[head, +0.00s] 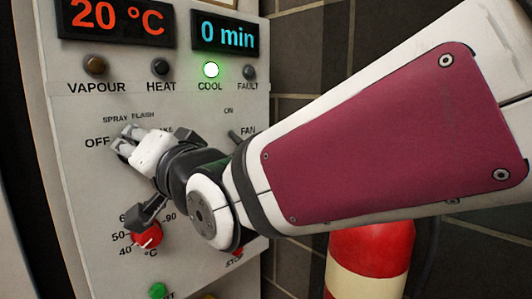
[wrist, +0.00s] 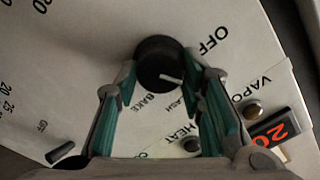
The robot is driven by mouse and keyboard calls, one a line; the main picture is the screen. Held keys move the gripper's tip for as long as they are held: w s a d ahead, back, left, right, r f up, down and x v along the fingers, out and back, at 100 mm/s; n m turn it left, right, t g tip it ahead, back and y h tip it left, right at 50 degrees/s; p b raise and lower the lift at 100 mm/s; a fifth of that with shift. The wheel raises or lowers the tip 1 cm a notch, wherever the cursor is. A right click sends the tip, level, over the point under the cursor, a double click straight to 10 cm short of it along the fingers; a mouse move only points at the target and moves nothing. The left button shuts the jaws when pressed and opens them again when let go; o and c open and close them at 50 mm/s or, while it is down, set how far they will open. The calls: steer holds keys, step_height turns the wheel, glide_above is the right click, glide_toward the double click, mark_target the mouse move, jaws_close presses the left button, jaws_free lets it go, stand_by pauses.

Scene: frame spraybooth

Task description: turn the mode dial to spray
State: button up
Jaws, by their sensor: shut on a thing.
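The mode dial (wrist: 157,52) is a round black knob with a white pointer line, seen in the wrist view. My gripper (wrist: 160,66) has its two green-padded fingers on either side of the dial and is shut on it. The pointer is turned toward the right finger, between the FLASH (wrist: 181,101) and OFF (wrist: 214,40) labels. The SPRAY label is hidden there by the finger. In the head view my gripper (head: 122,142) is at the panel by OFF and covers the dial.
The grey panel (head: 65,165) carries displays reading 20 °C and 0 min, and a lit green COOL lamp (head: 211,70). A red temperature knob (head: 148,234) is below my gripper. A FAN switch (head: 235,136) is to the right. A red extinguisher (head: 370,250) stands beneath my arm.

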stand_by(0.4)
steer(key=o, duration=1.1)
steer(key=v, duration=1.2)
steer(key=shift+s, duration=0.1)
